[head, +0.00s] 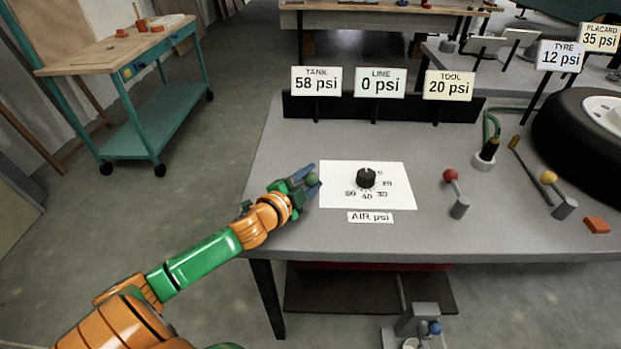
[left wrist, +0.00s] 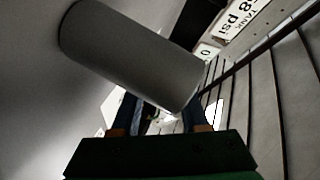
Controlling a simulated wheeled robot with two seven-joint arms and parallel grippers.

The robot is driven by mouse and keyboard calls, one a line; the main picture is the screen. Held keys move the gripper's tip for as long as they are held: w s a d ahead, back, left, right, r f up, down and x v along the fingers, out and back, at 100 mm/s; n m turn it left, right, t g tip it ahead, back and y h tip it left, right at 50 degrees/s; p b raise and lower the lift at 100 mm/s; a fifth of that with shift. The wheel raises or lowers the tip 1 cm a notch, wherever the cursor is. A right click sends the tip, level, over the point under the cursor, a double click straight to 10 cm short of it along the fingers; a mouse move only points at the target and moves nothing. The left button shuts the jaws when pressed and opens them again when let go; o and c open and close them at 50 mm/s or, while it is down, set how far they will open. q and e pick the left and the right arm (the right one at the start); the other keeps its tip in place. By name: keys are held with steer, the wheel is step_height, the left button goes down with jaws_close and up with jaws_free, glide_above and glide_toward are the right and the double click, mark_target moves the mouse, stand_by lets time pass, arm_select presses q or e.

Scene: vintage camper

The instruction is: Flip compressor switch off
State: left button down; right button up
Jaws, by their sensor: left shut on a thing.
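My left gripper (head: 313,184) is at the left side of the grey table, beside the white dial card. Its blue fingers are shut around a green ball knob (head: 312,179), apparently the end of a switch lever. The lever's stem and base are hidden behind the gripper in the head view. In the left wrist view a grey cylinder (left wrist: 135,55) fills the space just ahead of the fingers (left wrist: 163,112) and hides most of what they hold. No label shows on the green knob. My right gripper is not in view.
A black dial (head: 366,178) sits on the card, right of the gripper. A red-knobbed lever (head: 451,175) and a yellow-knobbed lever (head: 548,178) stand further right. Gauge signs read tank (head: 316,81) 58, line (head: 380,82) 0 and tool (head: 449,86) 20 psi. A tyre (head: 575,130) lies at the right.

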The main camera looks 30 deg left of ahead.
arm_select(q)
steer(key=shift+a, duration=0.1)
steer(key=shift+w+a+n+y, duration=0.2)
steer(key=shift+a+n+y, duration=0.1)
steer(key=shift+n+y, duration=0.5)
steer(key=shift+w+a+n+g+y, duration=0.2)
steer(key=shift+a+n+g+y, duration=0.35)
steer(key=shift+y, duration=0.65)
steer(key=a+n+y, duration=0.1)
steer(key=a+n+g+y, duration=0.1)
steer(key=n+y, duration=0.1)
steer(key=shift+w+f+b, duration=0.1)
steer(key=shift+f+b, duration=0.1)
steer(key=shift+b, duration=0.2)
steer(key=a+n+g+y+b, duration=0.2)
steer(key=n+g+y, duration=0.1)
steer(key=shift+a+y, duration=0.25)
steer(key=shift+y, duration=0.05)
steer(key=shift+s+a+n+g+y+b, duration=0.4)
steer(key=shift+a+n+g+y+b, duration=0.35)
steer(key=shift+n+g+b, duration=0.25)
steer(key=shift+s+a+r+n+g+y+b, duration=0.1)
steer(key=shift+s+a+n+g+y+b, duration=0.2)
steer(key=shift+n+g+y+b, duration=0.25)
